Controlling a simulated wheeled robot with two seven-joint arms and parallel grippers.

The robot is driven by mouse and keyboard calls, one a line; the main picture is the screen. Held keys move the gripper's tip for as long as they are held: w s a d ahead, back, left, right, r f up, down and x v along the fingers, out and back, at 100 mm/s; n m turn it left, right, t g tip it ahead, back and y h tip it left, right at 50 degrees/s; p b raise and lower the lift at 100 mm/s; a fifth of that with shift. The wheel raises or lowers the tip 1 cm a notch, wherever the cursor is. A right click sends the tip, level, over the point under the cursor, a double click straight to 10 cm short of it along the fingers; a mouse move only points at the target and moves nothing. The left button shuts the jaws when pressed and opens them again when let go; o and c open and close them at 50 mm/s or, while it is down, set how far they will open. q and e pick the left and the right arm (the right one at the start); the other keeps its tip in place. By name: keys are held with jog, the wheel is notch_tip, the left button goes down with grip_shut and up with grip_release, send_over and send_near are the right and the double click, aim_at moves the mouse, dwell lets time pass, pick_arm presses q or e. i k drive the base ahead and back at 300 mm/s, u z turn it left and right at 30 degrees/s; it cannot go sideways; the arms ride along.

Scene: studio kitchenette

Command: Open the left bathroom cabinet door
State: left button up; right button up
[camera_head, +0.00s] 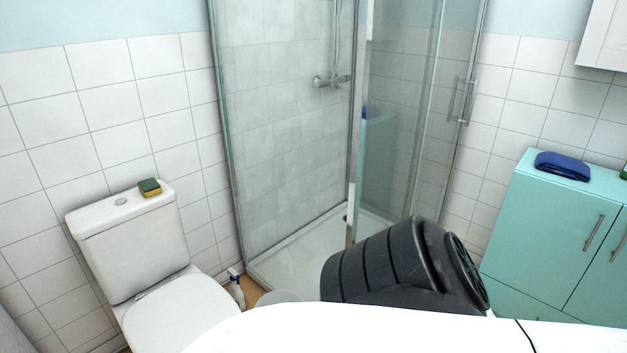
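The teal bathroom cabinet (525,172) stands at the right, against the tiled wall. Its left door (545,225) looks shut, with an upright metal handle (594,232) near its right edge. The right door (598,285) is cut off by the picture edge; part of its handle (620,245) shows. Neither of my grippers is in view.
A folded blue towel (563,166) lies on the cabinet. A glass shower (290,120) stands in the middle, a toilet (150,260) with a sponge (149,187) at left. A spray bottle (235,288) stands on the floor. A white wall cabinet (606,35) hangs upper right.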

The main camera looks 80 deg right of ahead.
aim_at(546, 234)
jog(key=u, duration=0.1)
jog(key=k, duration=0.65)
jog(key=z, duration=3.15)
jog(key=i, duration=1.65)
